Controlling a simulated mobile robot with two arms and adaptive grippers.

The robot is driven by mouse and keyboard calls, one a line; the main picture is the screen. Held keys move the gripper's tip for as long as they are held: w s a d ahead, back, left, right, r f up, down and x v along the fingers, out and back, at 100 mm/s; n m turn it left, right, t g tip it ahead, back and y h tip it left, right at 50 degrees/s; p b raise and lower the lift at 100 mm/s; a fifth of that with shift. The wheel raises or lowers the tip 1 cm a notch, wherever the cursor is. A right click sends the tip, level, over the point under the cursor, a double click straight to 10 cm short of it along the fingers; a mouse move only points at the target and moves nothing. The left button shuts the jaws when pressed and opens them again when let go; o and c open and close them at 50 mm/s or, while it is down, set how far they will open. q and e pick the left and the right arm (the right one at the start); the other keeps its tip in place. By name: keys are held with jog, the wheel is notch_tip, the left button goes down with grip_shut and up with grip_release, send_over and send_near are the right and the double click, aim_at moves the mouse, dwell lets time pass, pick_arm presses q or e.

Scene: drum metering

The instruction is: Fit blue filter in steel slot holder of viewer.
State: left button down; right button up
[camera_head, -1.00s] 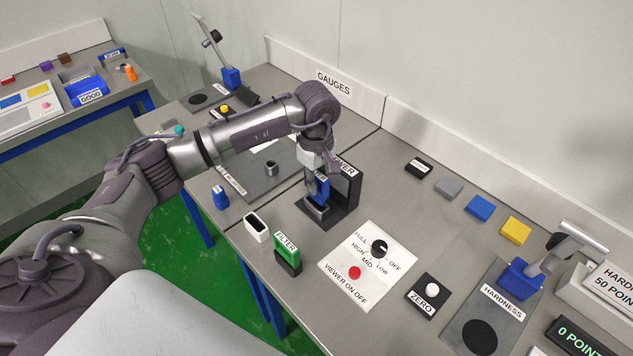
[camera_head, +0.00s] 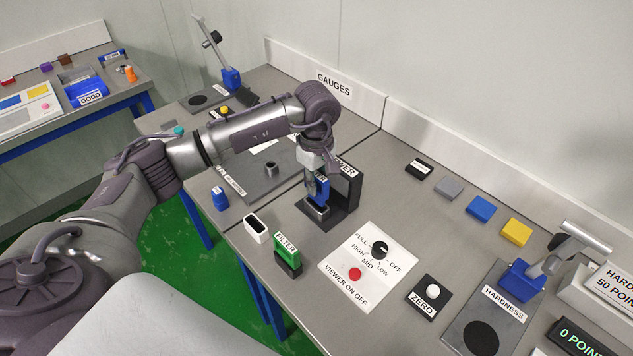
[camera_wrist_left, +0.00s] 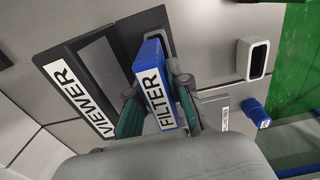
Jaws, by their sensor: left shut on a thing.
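My left gripper (camera_head: 317,186) is shut on the blue filter (camera_head: 323,191), upright over the steel slot holder (camera_head: 317,212) at the foot of the black viewer (camera_head: 347,187). The filter's lower end is at the holder's mouth; how deep it sits inside cannot be told. In the left wrist view the blue filter (camera_wrist_left: 158,92), with its white FILTER label, lies between the two fingers (camera_wrist_left: 160,108). The viewer's labelled black panel (camera_wrist_left: 100,75) stands beside it. My right gripper is not in view.
A green filter (camera_head: 286,246) in a dark stand and an empty white holder (camera_head: 256,228) stand in front. A white control panel (camera_head: 345,290) with a knob and red button lies to the right. A small blue block (camera_head: 220,198) is at left.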

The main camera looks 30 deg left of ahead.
pick_arm(q)
jog(key=shift+f, duration=0.2)
jog(key=shift+f+b, duration=0.35)
jog(key=shift+b, duration=0.15)
jog(key=shift+f+b, duration=1.45)
jog(key=shift+f, duration=0.1)
jog(key=c, duration=1)
grip_release()
jog(key=shift+r, duration=0.1)
notch_tip(320, 180, up, 12)
